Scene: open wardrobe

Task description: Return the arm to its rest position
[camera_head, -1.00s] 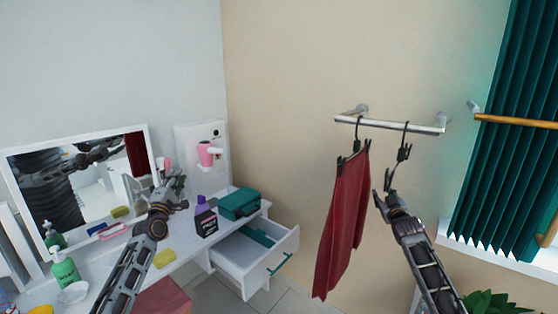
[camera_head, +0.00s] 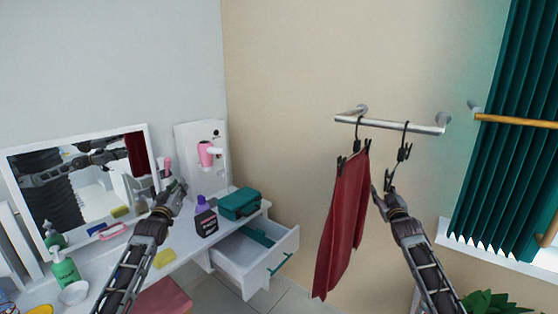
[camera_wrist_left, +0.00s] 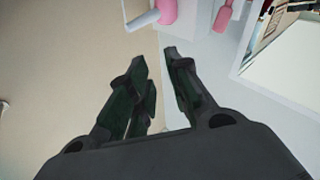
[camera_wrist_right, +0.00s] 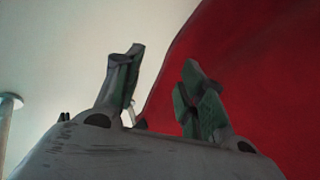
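My left gripper (camera_head: 170,193) is above the white dressing table, in front of the mirror's right edge. In the left wrist view its two fingers (camera_wrist_left: 160,75) are apart with nothing between them. My right gripper (camera_head: 384,198) is just right of the hanging red cloth (camera_head: 343,225), below a black clip. In the right wrist view its fingers (camera_wrist_right: 160,75) are apart and empty, with the red cloth (camera_wrist_right: 260,60) close behind them. I cannot tell whether they touch the cloth.
The cloth hangs by clips from a metal wall rail (camera_head: 390,123). A drawer (camera_head: 255,265) stands open below the table. A teal box (camera_head: 239,203), a dark purple-capped bottle (camera_head: 205,218) and a pink hair dryer (camera_head: 206,153) are near the left arm. A green curtain (camera_head: 510,130) hangs at right.

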